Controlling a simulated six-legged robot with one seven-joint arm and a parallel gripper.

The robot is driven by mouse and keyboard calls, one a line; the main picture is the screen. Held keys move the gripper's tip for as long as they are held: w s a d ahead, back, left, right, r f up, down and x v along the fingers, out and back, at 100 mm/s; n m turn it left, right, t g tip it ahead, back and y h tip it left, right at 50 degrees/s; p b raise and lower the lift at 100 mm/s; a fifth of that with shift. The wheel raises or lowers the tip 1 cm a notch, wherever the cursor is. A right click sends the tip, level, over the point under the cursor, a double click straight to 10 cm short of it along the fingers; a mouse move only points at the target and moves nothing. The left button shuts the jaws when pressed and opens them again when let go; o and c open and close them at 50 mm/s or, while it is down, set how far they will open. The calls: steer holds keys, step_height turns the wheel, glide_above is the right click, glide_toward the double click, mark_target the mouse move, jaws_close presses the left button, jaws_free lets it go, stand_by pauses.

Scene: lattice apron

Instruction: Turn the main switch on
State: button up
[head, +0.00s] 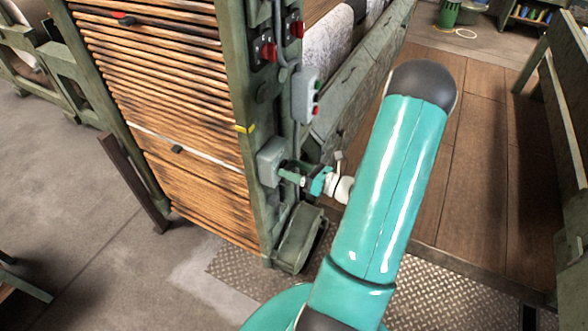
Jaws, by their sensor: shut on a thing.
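The main switch appears to be the grey box (269,160) on the green post of the wooden-slatted machine, left of centre. My teal gripper (291,172) reaches in from the right at the box's side. Its fingers are closed around a small part there, which looks like the switch's handle. The fingers hide most of the handle, so its exact position is hard to tell.
A button box (307,96) with red and green buttons sits above on the post. Red switches (265,49) are higher up. A yellow mark (244,128) is just above the grey box. Wooden floor (480,150) lies open to the right.

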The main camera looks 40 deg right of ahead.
steer(key=m, duration=0.6)
steer(key=shift+d+f, duration=0.1)
steer(key=shift+f, duration=0.05)
steer(key=m, duration=0.7)
steer(key=shift+f, duration=0.15)
stand_by(0.3)
steer(key=o, duration=1)
steer(key=shift+d, duration=0.1)
steer(key=v, duration=1.3)
steer(key=shift+s, duration=0.4)
